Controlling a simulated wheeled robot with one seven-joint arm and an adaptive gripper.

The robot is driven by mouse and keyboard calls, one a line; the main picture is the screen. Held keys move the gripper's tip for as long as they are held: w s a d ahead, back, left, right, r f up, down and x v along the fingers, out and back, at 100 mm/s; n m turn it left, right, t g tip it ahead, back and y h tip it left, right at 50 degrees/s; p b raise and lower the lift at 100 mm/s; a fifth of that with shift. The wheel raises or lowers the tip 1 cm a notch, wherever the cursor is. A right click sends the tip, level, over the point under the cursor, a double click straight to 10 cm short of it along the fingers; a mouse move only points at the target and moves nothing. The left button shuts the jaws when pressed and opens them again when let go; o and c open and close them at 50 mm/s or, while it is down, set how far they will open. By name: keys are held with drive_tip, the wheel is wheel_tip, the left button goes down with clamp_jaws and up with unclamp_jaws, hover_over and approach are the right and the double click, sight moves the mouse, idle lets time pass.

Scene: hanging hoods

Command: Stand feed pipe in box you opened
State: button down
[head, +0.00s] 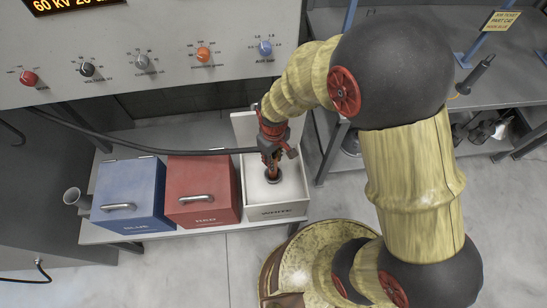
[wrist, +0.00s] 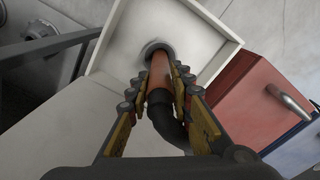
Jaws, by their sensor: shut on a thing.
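My gripper (head: 271,158) is over the open white box (head: 277,212) in the head view and points down into it. In the wrist view my gripper (wrist: 162,78) is shut on the feed pipe (wrist: 158,90), a reddish-brown tube with a black hose bending from its near end. The pipe's far end is at a round grey ring (wrist: 157,48) inside the white box (wrist: 205,30). I cannot tell whether the pipe touches the bottom. The white lid (head: 243,127) stands raised at the back of the box.
A shut red box (head: 203,176) stands just left of the white box, and a shut blue box (head: 128,185) beyond it. A control panel (head: 150,50) hangs above. A grey shelf (head: 480,88) is at the right.

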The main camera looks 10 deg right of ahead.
drive_tip(key=shift+f, duration=0.1)
idle(0.3)
wheel_tip(320, 180, down, 6)
drive_tip(key=b, duration=0.4)
drive_tip(key=shift+f, duration=0.25)
idle(1.0)
drive_tip(key=c, duration=1.5)
unclamp_jaws()
wheel_tip(320, 180, up, 12)
